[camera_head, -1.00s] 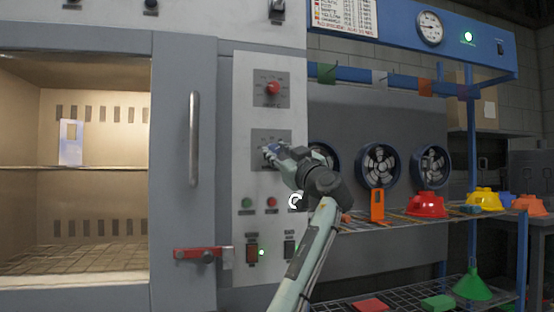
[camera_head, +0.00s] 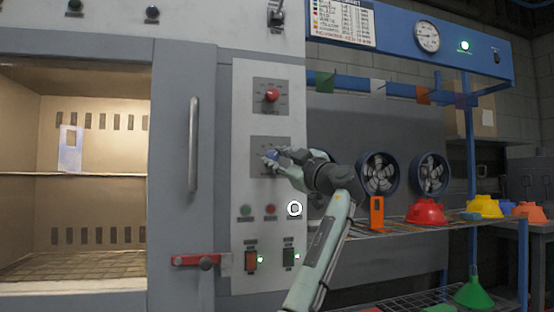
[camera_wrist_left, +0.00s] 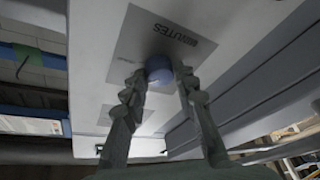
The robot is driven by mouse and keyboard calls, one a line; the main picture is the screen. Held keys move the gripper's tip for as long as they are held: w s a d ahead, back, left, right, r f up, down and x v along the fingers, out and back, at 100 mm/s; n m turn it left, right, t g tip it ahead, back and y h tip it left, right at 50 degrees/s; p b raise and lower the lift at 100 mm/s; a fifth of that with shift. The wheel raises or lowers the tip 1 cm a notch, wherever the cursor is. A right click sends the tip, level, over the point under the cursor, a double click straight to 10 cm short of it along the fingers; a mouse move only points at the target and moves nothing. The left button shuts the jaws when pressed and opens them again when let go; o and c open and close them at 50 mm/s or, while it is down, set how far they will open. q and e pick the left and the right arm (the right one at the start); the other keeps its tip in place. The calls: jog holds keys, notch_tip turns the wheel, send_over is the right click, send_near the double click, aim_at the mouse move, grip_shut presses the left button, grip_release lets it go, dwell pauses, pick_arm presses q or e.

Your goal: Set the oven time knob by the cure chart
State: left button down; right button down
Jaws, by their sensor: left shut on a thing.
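The blue time knob (camera_wrist_left: 160,70) sits on a grey plate marked "MINUTES" in the left wrist view. In the head view the knob (camera_head: 272,155) is partly hidden by my fingers. My left gripper (camera_head: 278,158) is shut on the blue knob, with one finger on each side of it in the wrist view (camera_wrist_left: 160,95). The knob's setting cannot be read. The cure chart (camera_head: 342,22), with coloured squares and small unreadable text, is at the top. My right gripper is not in view.
The oven door handle (camera_head: 194,145) stands left of the panel. A rack with fans (camera_head: 378,172) and coloured hoods (camera_head: 426,212) is at right.

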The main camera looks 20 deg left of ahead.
pick_arm(q)
jog(key=c, duration=1.2)
grip_release()
jog(key=shift+d, duration=0.1)
jog(key=v, duration=1.2)
